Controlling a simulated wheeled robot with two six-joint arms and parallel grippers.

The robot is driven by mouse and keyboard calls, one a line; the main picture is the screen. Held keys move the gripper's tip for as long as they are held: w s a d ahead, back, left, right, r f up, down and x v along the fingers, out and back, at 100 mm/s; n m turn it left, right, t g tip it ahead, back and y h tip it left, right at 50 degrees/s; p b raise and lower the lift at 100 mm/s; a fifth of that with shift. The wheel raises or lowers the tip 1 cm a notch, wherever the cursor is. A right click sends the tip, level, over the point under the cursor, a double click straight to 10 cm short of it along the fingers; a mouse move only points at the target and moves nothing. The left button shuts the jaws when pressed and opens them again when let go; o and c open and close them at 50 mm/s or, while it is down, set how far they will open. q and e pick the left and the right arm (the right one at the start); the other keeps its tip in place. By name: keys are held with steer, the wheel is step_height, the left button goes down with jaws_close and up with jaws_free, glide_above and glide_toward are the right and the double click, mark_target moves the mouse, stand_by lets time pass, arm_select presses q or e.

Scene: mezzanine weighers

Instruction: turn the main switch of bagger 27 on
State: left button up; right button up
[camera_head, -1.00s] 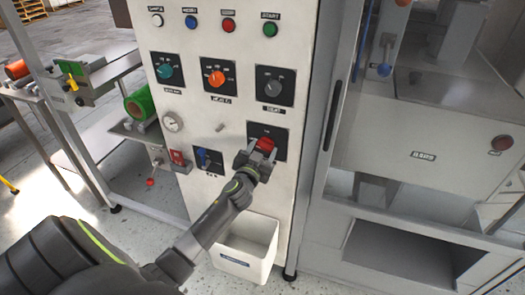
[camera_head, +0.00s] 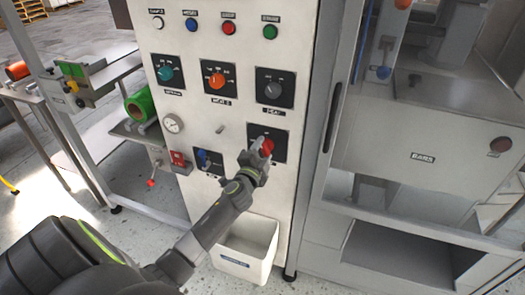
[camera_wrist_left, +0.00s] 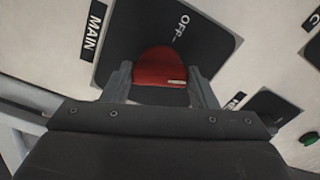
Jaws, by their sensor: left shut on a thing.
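The main switch is a red knob (camera_head: 267,145) on a dark square plate (camera_head: 281,137), low on the right side of the pale panel. In the left wrist view the red knob (camera_wrist_left: 158,66) sits between my fingers, beside the letters OFF on the plate and a MAIN label (camera_wrist_left: 94,30). My left gripper (camera_head: 262,152) is shut on the knob, one finger on each side, and hides part of it in the head view. In the left wrist view my left gripper (camera_wrist_left: 160,84) is rolled relative to the lettering. My right gripper is not in view.
Above are an orange knob (camera_head: 217,80), a teal knob (camera_head: 165,74) and a grey knob (camera_head: 273,90). A white bin (camera_head: 247,250) hangs below. A glazed cabinet stands at right.

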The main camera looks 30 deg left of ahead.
arm_select(q)
steer(key=shift+f+m+p, duration=0.1)
steer(key=shift+m+p, duration=0.25)
steer(key=shift+m, duration=1.75)
steer(key=o, duration=1)
steer(key=shift+s, duration=0.1)
steer(key=b+v, duration=0.1)
steer(key=v, duration=1.6)
steer(key=shift+s+d, duration=0.1)
steer(key=shift+d, duration=0.05)
